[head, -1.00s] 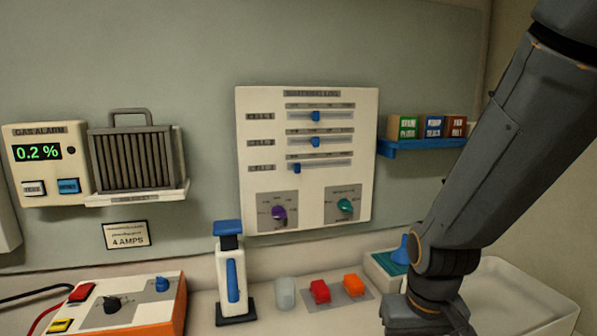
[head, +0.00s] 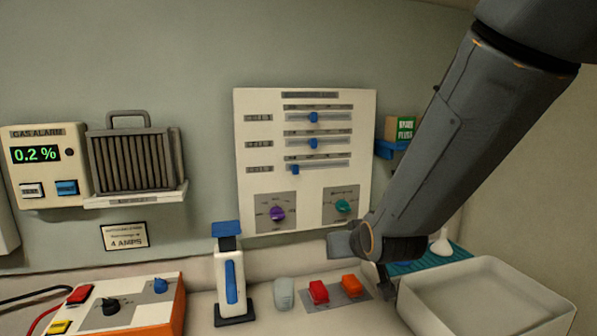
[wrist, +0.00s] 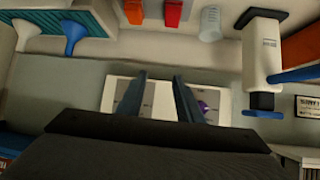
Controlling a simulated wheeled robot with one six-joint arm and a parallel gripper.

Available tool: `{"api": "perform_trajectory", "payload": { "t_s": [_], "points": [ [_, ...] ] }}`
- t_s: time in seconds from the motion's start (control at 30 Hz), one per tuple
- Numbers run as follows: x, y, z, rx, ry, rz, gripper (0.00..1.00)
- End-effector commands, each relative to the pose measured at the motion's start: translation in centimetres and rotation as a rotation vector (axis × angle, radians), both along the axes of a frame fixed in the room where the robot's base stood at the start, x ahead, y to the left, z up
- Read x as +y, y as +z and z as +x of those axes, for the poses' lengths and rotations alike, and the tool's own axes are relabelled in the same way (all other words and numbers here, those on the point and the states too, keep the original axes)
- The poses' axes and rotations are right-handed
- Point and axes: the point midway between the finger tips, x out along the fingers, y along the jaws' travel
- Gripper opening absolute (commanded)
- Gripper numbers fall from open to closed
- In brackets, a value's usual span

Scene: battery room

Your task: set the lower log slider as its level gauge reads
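The white log panel (head: 305,205) hangs on the wall with three horizontal sliders. The lower slider's blue knob (head: 295,169) is near the left end of its track. The upper knob (head: 314,117) and middle knob (head: 313,143) sit nearer the middle of theirs. The scale markings are too small to read. I cannot identify a level gauge for the lower slider. My gripper (wrist: 159,82) is open and empty in the wrist view, its two fingers apart with part of the panel behind them.
A purple knob (head: 277,213) and teal knob (head: 343,206) are on the panel's lower part. Below stand a white-and-blue device (head: 230,272), a translucent jar (head: 284,293), and red (head: 318,292) and orange (head: 351,284) blocks. A white bin (head: 485,300) is at right.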

Motion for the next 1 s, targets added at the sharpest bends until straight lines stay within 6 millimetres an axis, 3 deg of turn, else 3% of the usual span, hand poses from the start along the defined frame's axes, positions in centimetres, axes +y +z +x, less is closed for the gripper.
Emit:
{"api": "perform_trajectory", "payload": {
  "t_s": [0.1,0.2,0.3,0.4,0.57,1.0],
  "points": [
    [3.6,5.7,2.9,-0.236,0.049,0.045,0.33],
    [5.8,9.8,4.1,-0.395,0.079,0.082,0.33],
    [7.2,12.7,4.5,-0.507,0.096,0.111,0.33],
    [8.0,14.4,4.6,-0.568,0.107,0.127,0.33],
    [8.4,15.0,5.3,-0.590,0.108,0.133,0.33],
    [9.9,15.1,10.7,-0.588,0.107,0.132,0.33]
  ]
}}
